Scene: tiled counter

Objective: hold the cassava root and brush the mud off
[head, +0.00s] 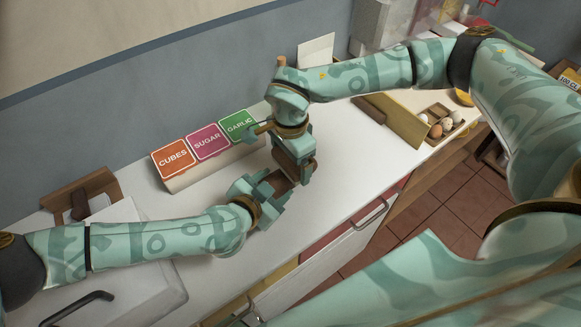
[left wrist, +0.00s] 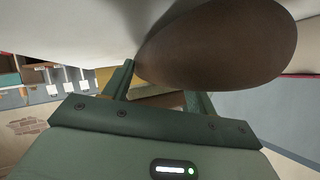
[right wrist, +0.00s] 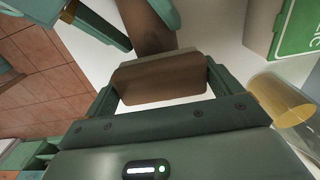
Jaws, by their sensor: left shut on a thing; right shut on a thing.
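The cassava root (head: 282,183) is a brown, rounded long piece held over the counter in the head view. It looms large and smooth brown in the left wrist view (left wrist: 220,45), and its end shows in the right wrist view (right wrist: 145,25). My left gripper (head: 273,188) is shut on it. My right gripper (head: 300,155) is shut on the brush, a brown block with a greyish strip along one edge (right wrist: 160,82). The brush is close beside the root; whether they touch I cannot tell. Mud cannot be told apart from the brown skin.
Boxes labelled CUBES (head: 172,158), SUGAR (head: 207,142) and GARLIC (head: 238,125) stand behind the grippers. A sink (head: 150,290) with a black tap (head: 85,305) is at lower left. A wooden egg tray (head: 440,122) is at right. The counter right of the grippers (head: 355,165) is clear.

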